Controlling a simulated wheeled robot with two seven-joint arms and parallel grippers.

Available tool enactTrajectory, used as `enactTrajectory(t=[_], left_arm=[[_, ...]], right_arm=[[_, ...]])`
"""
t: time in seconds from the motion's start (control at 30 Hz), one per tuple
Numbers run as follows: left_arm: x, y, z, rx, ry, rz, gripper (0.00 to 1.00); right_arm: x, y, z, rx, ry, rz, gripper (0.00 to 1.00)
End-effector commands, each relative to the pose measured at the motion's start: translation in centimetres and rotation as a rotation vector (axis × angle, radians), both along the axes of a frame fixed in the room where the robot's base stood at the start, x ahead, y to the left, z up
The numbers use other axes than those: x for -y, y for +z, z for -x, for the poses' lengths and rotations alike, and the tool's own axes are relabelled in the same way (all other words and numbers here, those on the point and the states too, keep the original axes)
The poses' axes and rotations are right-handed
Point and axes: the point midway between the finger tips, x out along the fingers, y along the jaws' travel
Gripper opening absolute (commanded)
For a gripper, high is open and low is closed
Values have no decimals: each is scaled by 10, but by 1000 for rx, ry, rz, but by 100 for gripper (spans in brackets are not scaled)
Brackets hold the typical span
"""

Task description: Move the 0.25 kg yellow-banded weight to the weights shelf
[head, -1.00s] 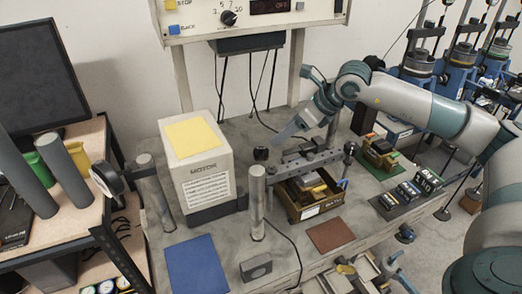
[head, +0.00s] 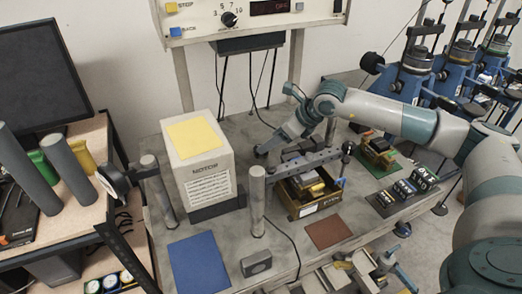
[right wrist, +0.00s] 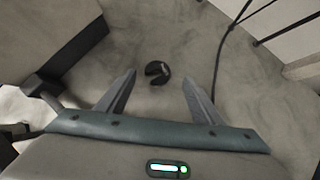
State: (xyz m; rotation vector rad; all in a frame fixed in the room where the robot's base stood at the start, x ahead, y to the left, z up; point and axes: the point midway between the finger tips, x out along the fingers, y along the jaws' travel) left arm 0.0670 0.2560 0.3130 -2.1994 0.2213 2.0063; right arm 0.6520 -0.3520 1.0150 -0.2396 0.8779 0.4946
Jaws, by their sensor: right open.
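A small black slotted disc weight (right wrist: 157,73) lies on the grey bench in the right wrist view; no yellow band can be made out on it. My right gripper (right wrist: 159,79) is open, with its fingers pointing towards the weight and nothing between them that I can see held. In the head view my right gripper (head: 264,150) is low over the bench, right of the motor box, and hides most of the weight. Several round weights with coloured bands (head: 110,282) sit on a low shelf at the bottom left, partly cut off. My left gripper is not in view.
The white motor box (head: 204,165) with a yellow top stands left of the gripper. A metal lever bar (head: 310,163) and a brass-coloured tray (head: 318,204) are in front. An upright post (head: 257,200) and a hanging cable (right wrist: 217,75) are close by.

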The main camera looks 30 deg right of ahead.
Motion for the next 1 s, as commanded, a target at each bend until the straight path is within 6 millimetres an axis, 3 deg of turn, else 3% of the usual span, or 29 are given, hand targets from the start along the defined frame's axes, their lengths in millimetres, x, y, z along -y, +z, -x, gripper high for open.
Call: enactTrajectory(t=[0.27, 0.5, 0.97, 1.0], left_arm=[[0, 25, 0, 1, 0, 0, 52], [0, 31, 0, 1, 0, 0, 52], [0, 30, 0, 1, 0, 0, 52], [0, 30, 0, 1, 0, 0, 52]], right_arm=[[-12, -20, -10, -4, 0, -2, 60], [-17, -39, -22, -1, 0, -1, 60], [-17, -40, -22, 0, -1, -1, 60], [-17, -40, -22, 0, -1, -1, 55]])
